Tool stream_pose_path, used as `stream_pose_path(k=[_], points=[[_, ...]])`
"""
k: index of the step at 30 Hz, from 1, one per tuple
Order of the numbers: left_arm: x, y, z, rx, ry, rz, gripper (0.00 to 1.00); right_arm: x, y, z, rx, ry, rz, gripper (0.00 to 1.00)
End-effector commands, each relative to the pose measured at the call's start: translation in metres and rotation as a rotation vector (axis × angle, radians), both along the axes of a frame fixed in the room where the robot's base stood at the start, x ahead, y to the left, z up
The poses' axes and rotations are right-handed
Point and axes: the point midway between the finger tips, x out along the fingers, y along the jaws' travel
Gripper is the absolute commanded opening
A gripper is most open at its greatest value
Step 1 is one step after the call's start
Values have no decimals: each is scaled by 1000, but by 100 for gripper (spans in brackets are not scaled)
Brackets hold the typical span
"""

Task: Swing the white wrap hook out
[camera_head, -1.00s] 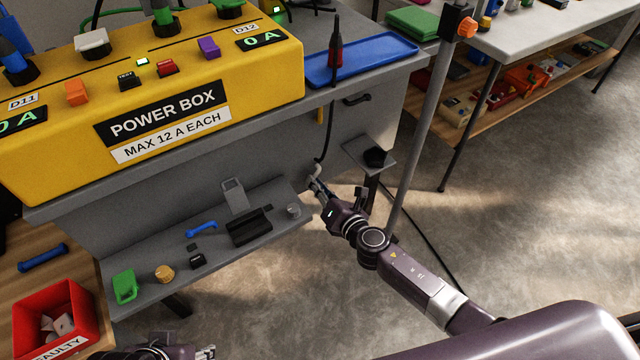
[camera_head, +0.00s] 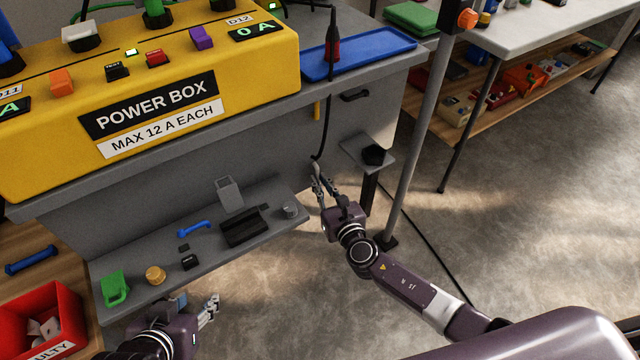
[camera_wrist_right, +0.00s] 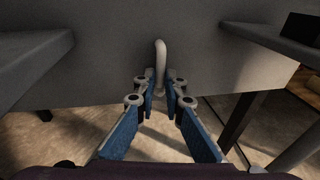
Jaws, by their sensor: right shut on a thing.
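The white wrap hook (camera_wrist_right: 161,55) stands out from the grey bench panel as a curved rod in the right wrist view. My right gripper (camera_wrist_right: 162,88) has its blue-padded fingers on either side of the hook's lower part and is shut on it. In the head view my right gripper (camera_head: 320,180) is against the panel below the bench top, and its fingers mostly hide the hook. My left gripper (camera_head: 209,310) is low at the front, beside the lower shelf and away from the hook. I cannot tell whether its fingers are apart.
A black cable (camera_head: 328,120) hangs down the panel just above the hook. A small grey ledge (camera_head: 362,150) with a black piece is close on the right, and a grey post (camera_head: 412,140) stands beyond. The lower shelf (camera_head: 140,290) holds several small items.

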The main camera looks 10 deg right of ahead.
Motion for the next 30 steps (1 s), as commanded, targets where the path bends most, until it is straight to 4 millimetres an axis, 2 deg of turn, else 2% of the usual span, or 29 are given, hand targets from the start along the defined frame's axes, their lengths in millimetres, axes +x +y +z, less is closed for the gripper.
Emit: stream_pose_path(k=[16,17,21,30], points=[[4,-2,3,-5,-20,-1,40,0,-1,-1,-25,-7,1,0],[4,-2,3,-5,-20,-1,40,0,-1,-1,-24,-7,0,12],[4,-2,3,-5,-20,-2,40,0,-1,-1,-23,-7,0,27],[5,-1,3,-5,-23,-1,40,-1,-1,-1,-22,-6,0,27]])
